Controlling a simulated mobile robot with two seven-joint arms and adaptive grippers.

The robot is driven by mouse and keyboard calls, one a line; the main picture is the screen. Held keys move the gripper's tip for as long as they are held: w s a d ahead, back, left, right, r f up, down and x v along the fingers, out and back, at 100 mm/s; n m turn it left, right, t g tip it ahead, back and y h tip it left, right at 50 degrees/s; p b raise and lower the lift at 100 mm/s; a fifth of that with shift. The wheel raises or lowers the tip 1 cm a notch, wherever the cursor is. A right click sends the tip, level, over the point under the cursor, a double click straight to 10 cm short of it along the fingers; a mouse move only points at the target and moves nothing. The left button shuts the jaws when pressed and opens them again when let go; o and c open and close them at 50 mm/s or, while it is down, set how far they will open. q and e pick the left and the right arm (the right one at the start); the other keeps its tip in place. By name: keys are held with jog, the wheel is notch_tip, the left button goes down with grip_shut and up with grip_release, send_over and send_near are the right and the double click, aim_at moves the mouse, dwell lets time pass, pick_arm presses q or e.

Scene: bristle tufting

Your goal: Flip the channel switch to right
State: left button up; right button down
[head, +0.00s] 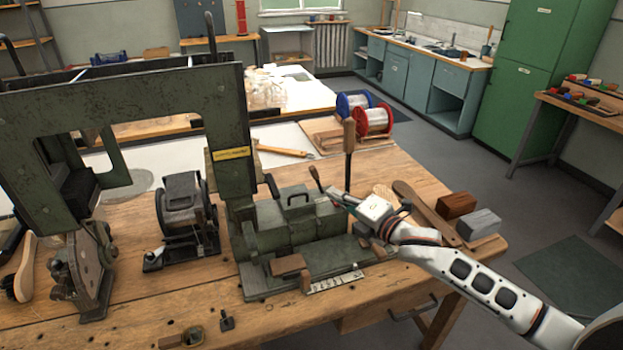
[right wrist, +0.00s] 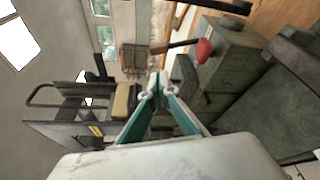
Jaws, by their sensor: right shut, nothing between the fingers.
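The green tufting machine (head: 290,222) stands on the wooden workbench. A short lever (head: 315,175) with a reddish-brown knob sticks up from its top and leans left; I take it for the channel switch, but no label is readable. In the right wrist view a red knob (right wrist: 204,50) shows right of the fingers, apart from them. My right gripper (head: 334,194) is at the machine's top right, close to the short lever in the picture; contact cannot be told. Its teal fingers (right wrist: 155,84) meet at the tips and hold nothing. My left gripper is out of view.
A tall lever with a wooden handle (head: 349,137) rises just behind my right gripper. A tall green frame (head: 228,130) stands left of the machine. A motor unit (head: 183,212) sits further left. Wood and grey blocks (head: 478,224) lie at the bench's right end.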

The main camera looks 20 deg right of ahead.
aim_at(317, 180)
jog(key=shift+x, duration=5.1)
jog(key=shift+d, duration=0.1)
jog(key=shift+d+r+m+t+y, duration=0.15)
jog(key=shift+d+r+m+t, duration=0.1)
jog(key=shift+d+m, duration=0.45)
jog(key=shift+d+r+m+t+y, duration=0.1)
jog(key=shift+d+r+m+t, duration=0.1)
jog(key=shift+d+m, duration=0.5)
jog(key=shift+d+r+m+t+y, duration=0.2)
jog(key=shift+d+m, duration=0.25)
jog(key=shift+m, duration=0.45)
jog(key=shift+f, duration=0.1)
